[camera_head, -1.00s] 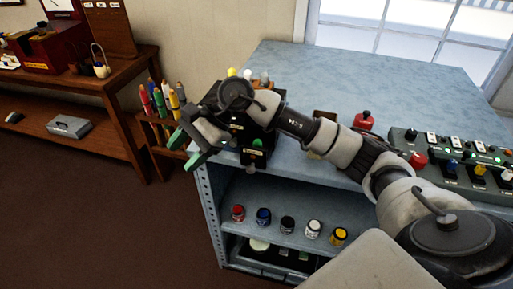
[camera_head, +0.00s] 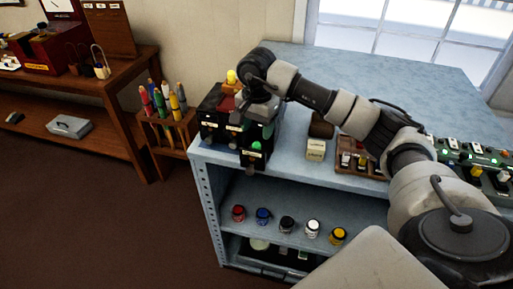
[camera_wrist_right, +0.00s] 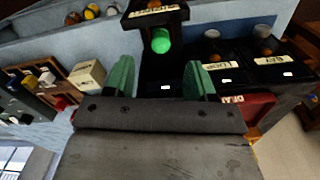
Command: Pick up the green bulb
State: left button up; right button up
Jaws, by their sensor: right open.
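The green bulb (camera_head: 256,146) sits in a labelled slot at the front of a black frame (camera_head: 213,124) on the blue cabinet's near left corner. In the right wrist view the bulb (camera_wrist_right: 160,41) looks bright and round, ahead of my fingertips and between their lines. My right gripper (camera_wrist_right: 160,80) is open, with green fingers apart and nothing between them. In the head view my right gripper (camera_head: 258,128) hangs over the frame, close to the bulb, and its wrist hides part of the frame. My left gripper is not in view.
A yellow bulb (camera_head: 231,77) stands at the frame's back. A small cream box (camera_head: 316,149) and a wooden tray (camera_head: 358,166) are to the right. A green control panel (camera_head: 470,156) is farther right. Several jars line the shelf below. The back of the cabinet top (camera_head: 370,75) is clear.

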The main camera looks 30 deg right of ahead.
aim_at(256, 142)
notch_tip(256, 142, down, 4)
jog(key=shift+a+r+p, duration=0.15)
jog(key=shift+p, duration=0.6)
jog(key=shift+f, duration=0.4)
jog(key=shift+c, duration=0.4)
jog(key=c, duration=0.9)
